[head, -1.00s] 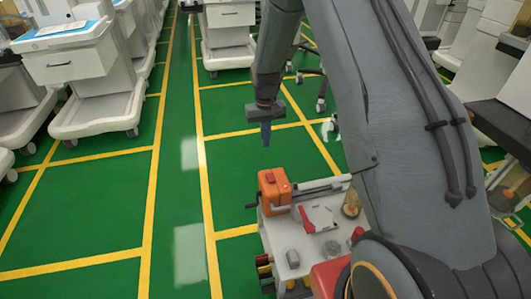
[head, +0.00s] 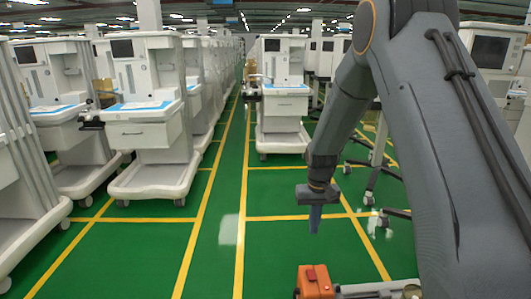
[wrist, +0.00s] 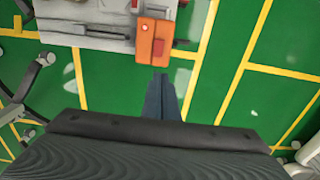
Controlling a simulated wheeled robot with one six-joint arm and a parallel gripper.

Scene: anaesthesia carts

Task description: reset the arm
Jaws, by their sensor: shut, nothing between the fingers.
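My gripper (head: 316,219) hangs from my arm right of centre in the head view, pointing down with its fingers together and empty. In the wrist view my gripper (wrist: 163,80) shows its shut dark fingers at the centre, near the lower edge of an orange box. It is held above the green floor and touches nothing that I can see.
The orange box (head: 315,283) sits at the bottom edge of the head view; it also shows in the wrist view (wrist: 153,42) beside a grey tray (wrist: 90,38). White anaesthesia carts (head: 152,115) stand left and at the back (head: 283,100). The yellow-lined green floor (head: 222,250) is open between.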

